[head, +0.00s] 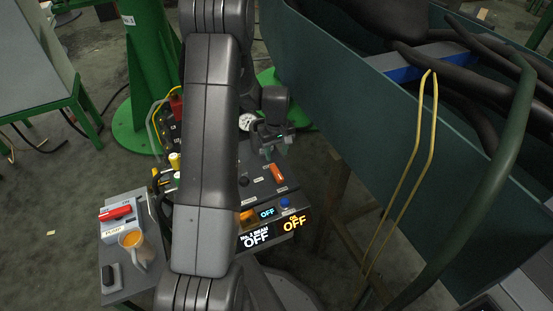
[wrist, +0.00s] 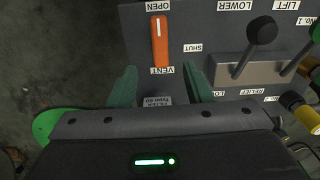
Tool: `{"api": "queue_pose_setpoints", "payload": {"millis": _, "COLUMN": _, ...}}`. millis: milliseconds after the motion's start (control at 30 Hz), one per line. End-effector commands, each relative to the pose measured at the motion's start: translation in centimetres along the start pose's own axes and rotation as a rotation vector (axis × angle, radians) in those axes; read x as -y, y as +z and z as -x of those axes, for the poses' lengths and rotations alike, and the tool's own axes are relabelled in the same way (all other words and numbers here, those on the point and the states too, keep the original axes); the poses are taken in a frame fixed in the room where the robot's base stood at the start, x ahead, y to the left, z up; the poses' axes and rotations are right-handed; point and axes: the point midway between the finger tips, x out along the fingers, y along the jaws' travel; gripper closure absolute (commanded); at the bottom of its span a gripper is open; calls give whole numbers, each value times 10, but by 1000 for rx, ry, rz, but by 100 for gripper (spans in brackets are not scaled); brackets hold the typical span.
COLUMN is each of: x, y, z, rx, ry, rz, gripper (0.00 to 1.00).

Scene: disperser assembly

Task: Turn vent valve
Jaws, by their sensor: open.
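The vent valve has an orange handle (wrist: 160,40) with a white line on it, on a dark panel. In the wrist view it lies lengthwise between the OPEN label above and the VENT label below, with the SHUT label to its right. The orange handle also shows in the head view (head: 278,174). My gripper (wrist: 159,86) is open and empty. Its two green fingers stand apart just below the handle in the wrist view, one to each side of its line. In the head view my gripper (head: 277,147) is near the handle, on its far side.
Lit OFF displays (head: 256,238) are on the panel's near edge. A large green trough (head: 350,100) bounds the right.

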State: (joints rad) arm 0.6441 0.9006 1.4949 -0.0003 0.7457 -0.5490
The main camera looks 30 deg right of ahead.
Motion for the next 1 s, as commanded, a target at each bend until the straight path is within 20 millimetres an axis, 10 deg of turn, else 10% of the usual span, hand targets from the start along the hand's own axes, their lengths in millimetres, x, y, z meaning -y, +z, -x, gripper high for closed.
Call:
{"api": "queue_pose_setpoints", "payload": {"millis": 400, "x": 0, "y": 0, "z": 44, "rx": -1, "ry": 1, "rz": 1, "gripper": 55}}
{"api": "queue_pose_setpoints", "payload": {"millis": 1000, "x": 0, "y": 1, "z": 5, "rx": 3, "ry": -2, "rz": 0, "gripper": 55}}
